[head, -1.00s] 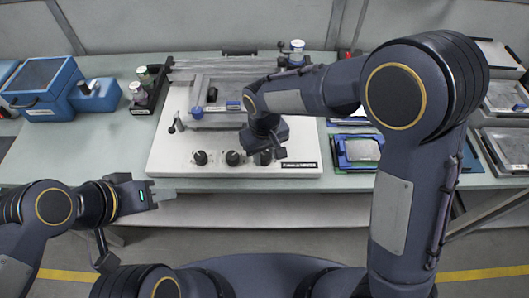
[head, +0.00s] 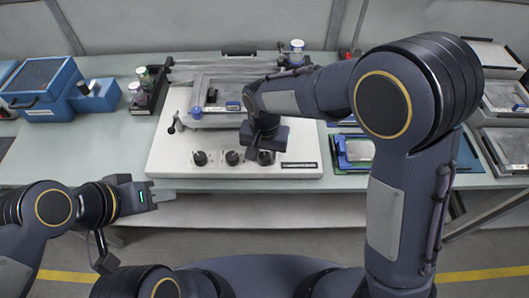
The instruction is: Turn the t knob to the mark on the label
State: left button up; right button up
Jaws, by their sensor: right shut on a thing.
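A white panel unit (head: 170,150) lies on the bench with three dark knobs along its front. The left knob (head: 200,158) and the middle knob (head: 233,158) are uncovered. My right gripper (head: 264,148) points down over the right knob (head: 265,158) and is shut on it; the fingers and wrist hide most of that knob. A small dark label strip (head: 299,165) is at the panel's front right; its mark is too small to read. My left gripper (head: 167,196) hangs before the bench edge, away from the panel; its finger gap is unclear.
A metal tray fixture (head: 215,92) and a lever (head: 173,122) are on the panel. Bottles (head: 139,94) in a dark holder and a blue device (head: 45,88) stand left. Blue and green trays (head: 355,152) lie to the right. The bench front edge is clear.

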aim_at(265, 155)
jog(key=shift+m, duration=0.3)
jog(key=o, duration=1)
jog(key=shift+r, duration=0.1)
notch_tip(265, 155, up, 8)
jog(key=shift+f, duration=0.15)
jog(key=shift+d, duration=0.1)
